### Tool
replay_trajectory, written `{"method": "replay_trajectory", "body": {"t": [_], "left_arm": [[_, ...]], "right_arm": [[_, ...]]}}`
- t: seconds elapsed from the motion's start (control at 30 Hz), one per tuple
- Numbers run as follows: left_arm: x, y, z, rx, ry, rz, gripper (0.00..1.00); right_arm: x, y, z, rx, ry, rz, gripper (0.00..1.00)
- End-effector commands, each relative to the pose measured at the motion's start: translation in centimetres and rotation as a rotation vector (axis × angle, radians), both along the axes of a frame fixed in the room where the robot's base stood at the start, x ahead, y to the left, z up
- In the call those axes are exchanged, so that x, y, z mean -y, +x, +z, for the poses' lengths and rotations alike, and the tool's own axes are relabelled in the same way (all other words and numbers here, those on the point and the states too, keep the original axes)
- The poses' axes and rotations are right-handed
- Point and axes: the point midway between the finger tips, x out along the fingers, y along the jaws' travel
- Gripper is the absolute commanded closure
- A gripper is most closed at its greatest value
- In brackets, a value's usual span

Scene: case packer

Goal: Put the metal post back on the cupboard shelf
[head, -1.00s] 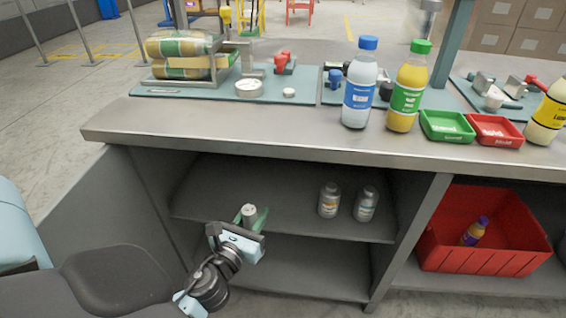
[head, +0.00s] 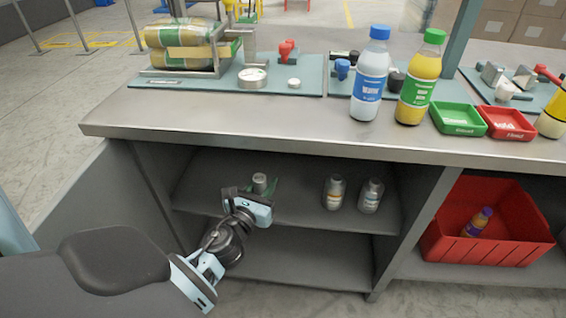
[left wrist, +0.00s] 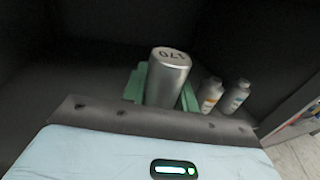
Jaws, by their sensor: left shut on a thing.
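The metal post (head: 259,183) is a short silver cylinder, roughly upright, at the left part of the cupboard's upper shelf (head: 300,208). My left gripper (head: 264,188) is shut on it, with green fingers on either side. In the left wrist view the post (left wrist: 167,80) shows the marking "170" on its top and leans a little in the picture. The gripper body hides the post's lower end, so I cannot tell whether it touches the shelf. My right gripper is out of view.
Two small bottles, one with a yellowish label (head: 334,193) and one beside it (head: 370,197), stand right of the post. Shelf room lies between. The worktop (head: 300,130) overhangs the shelf. A red crate (head: 490,250) stands at right.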

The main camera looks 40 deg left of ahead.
Motion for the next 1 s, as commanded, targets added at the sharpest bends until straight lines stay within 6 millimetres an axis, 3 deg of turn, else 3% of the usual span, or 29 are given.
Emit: {"method": "replay_trajectory", "body": {"t": [0.3, 0.5, 0.83, 1.0], "left_arm": [[-2.1, 7.1, 0.0, 0.004, 0.002, -0.001, 1.0], [-3.1, 10.4, -0.1, 0.003, 0.002, 0.0, 1.0], [-3.4, 11.5, 0.1, 0.003, 0.002, -0.001, 1.0], [-3.4, 11.4, -1.1, 0.001, 0.0, -0.001, 1.0]], "right_arm": [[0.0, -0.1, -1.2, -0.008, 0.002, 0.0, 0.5], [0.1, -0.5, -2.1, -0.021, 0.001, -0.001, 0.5], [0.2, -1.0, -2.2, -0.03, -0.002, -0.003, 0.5], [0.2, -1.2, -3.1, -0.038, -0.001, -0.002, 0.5]]}}
